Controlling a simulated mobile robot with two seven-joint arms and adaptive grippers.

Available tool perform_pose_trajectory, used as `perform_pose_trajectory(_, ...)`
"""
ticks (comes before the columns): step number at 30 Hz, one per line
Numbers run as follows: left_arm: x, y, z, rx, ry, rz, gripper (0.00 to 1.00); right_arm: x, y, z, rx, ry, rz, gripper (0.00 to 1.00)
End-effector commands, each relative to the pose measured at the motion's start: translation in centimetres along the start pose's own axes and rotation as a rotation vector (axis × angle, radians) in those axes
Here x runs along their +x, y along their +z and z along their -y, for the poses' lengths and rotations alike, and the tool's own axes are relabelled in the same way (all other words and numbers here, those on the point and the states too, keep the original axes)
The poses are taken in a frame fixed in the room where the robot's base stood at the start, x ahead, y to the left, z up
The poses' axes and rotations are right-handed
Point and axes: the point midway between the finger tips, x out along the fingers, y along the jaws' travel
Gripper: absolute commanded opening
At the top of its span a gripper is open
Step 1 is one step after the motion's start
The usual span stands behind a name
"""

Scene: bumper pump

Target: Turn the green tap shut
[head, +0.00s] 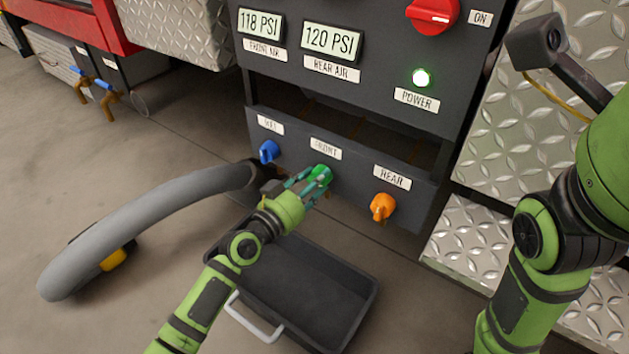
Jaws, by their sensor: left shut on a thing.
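The green tap (319,174) sits under the FRONT label on the dark lower panel, between the other two taps. My left gripper (312,181) is at the green tap with its fingers closed around it. The fingers hide part of the tap, so its exact turn is hard to tell. My right arm shows at the right edge of the head view, but its fingertips cannot be made out.
A blue tap (268,151) is left of the green one and an orange tap (382,206) is to its right. A black tray (352,318) lies on the floor below. A thick grey hose (140,222) curves at the left. The red power knob (432,14) is above.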

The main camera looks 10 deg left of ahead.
Motion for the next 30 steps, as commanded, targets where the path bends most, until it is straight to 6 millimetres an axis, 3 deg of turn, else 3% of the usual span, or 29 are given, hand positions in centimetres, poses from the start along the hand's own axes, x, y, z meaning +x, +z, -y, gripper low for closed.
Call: perform_pose_trajectory(30,0.13,-0.40,0.59,-0.944,-0.019,-0.077,0.11,0.46,0.04,-0.16,-0.001,0.001,-0.004,0.00)
